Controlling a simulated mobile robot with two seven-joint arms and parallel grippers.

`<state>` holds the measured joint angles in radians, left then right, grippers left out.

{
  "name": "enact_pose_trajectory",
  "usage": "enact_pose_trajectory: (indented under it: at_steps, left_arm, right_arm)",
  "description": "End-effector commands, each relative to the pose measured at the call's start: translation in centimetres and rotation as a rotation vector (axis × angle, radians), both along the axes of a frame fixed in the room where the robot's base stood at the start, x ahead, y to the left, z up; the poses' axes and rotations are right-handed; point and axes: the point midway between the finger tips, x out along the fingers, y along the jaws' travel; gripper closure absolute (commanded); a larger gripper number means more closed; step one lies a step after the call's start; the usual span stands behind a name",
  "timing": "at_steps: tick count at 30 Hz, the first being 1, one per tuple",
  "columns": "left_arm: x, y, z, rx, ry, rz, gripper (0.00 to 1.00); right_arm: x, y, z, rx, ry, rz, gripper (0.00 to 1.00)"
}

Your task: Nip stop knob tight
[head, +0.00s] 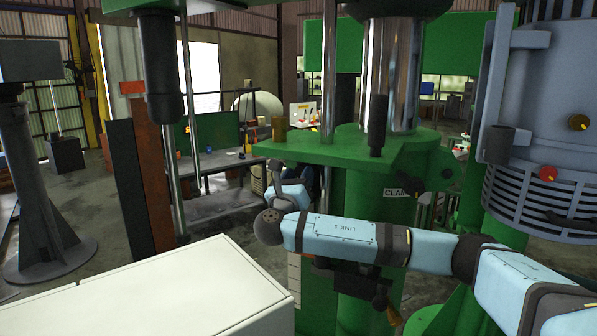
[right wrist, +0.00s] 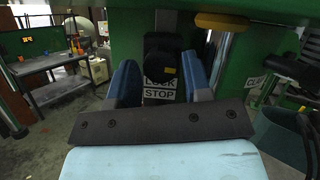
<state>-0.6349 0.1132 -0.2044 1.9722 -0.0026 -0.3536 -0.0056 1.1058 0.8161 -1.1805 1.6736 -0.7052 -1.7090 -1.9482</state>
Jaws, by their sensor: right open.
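The stop knob (right wrist: 164,64) is a dark, rounded knob in the right wrist view. It sits on a dark block against the green machine, above a plate (right wrist: 159,92) lettered LOCK STOP. My right gripper (right wrist: 160,75) is open, with one blue finger on each side of the knob. A gap shows on both sides; I cannot tell how deep the fingers reach around it. In the head view my right arm crosses in front of the green column, and its wrist bends away beside it. The knob is hidden there. My left gripper is not in view.
The green carriage (head: 330,146) overhangs this spot. A white cabinet top (head: 150,290) stands at front left. A grey motor housing (head: 545,120) with a red knob (head: 548,174) is at right.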

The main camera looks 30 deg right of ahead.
Motion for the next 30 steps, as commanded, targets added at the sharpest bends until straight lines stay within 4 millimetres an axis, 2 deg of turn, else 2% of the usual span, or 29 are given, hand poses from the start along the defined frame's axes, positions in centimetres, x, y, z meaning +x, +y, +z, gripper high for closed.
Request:
enact_pose_trajectory:
  at_steps: [9,10,14,15,26,30]
  left_arm:
    - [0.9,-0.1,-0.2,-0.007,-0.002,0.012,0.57]
    - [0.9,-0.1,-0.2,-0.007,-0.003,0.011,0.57]
    - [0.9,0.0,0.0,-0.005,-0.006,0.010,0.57]
    - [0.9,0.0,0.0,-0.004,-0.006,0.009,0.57]
    - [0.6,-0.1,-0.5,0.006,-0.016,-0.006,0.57]
    - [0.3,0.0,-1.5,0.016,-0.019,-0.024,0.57]
  right_arm:
    - [0.2,-0.4,0.1,0.000,0.000,0.000,0.55]
    - [0.2,-0.4,0.1,0.000,0.000,0.000,0.57]
    - [0.2,-0.3,0.1,0.000,0.000,0.000,0.87]
    - [0.2,-0.3,0.1,0.000,0.000,0.000,0.89]
    - [0.3,-0.2,-0.2,0.027,-0.045,0.001,0.89]
    - [0.3,-0.2,-0.5,0.066,-0.113,0.001,0.89]
